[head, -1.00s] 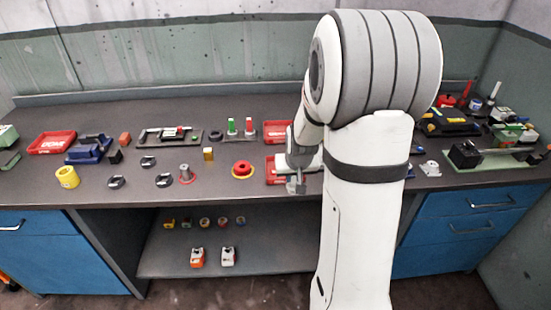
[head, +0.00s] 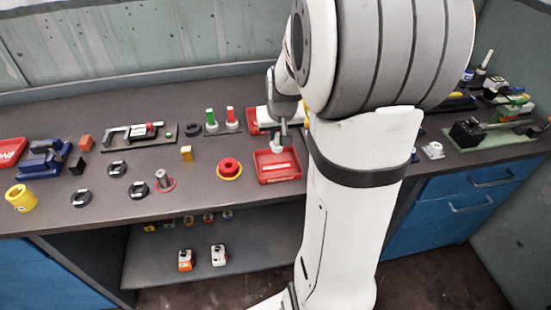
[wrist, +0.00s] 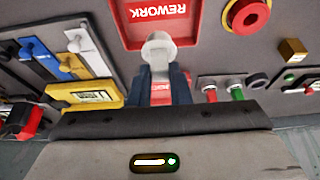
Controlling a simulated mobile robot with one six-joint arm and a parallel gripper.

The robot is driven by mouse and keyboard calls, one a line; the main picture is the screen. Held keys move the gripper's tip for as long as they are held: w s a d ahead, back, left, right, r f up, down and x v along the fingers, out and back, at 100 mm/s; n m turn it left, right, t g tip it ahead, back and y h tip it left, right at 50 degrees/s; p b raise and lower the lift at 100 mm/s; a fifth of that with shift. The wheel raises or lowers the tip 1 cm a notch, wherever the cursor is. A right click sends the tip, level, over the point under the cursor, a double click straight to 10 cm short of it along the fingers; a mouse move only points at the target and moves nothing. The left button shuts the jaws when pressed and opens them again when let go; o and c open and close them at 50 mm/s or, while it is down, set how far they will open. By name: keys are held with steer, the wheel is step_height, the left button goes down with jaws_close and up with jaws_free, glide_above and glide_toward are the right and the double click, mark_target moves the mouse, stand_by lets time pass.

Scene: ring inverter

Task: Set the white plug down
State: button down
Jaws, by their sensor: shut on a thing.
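The white plug (wrist: 158,47) is held between the two dark fingers of my gripper (wrist: 163,78) in the wrist view. In the head view my gripper (head: 283,137) is above the back part of a red tray (head: 262,172), with the pale plug (head: 276,147) under it. The tray also shows in the wrist view, marked REWORK (wrist: 130,30), just beyond the plug. I cannot tell whether the plug touches the tray floor.
A second red tray (head: 253,127) is behind, partly hidden by my arm. Left of the front tray is a red button on a yellow ring (head: 229,169). Green and red pegs (head: 221,117) stand behind it. A switch panel (wrist: 65,60) shows in the wrist view.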

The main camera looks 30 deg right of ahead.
mark_target(278, 147)
step_height(278, 147, down, 7)
steer(key=shift+r, duration=0.1)
stand_by(0.4)
steer(key=shift+f, duration=0.3)
steer(key=c, duration=1.3)
jaws_free()
steer(key=shift+r, duration=0.15)
steer(key=shift+c, duration=0.2)
steer(key=shift+s+r, duration=0.1)
steer(key=shift+r, duration=0.4)
steer(key=v, duration=1.1)
steer(key=s+a+r+n+g+y, duration=0.1)
steer(key=s+a+n, duration=0.2)
steer(key=s+a, duration=1)
steer(key=shift+s+r, duration=0.25)
steer(key=shift+s, duration=0.6)
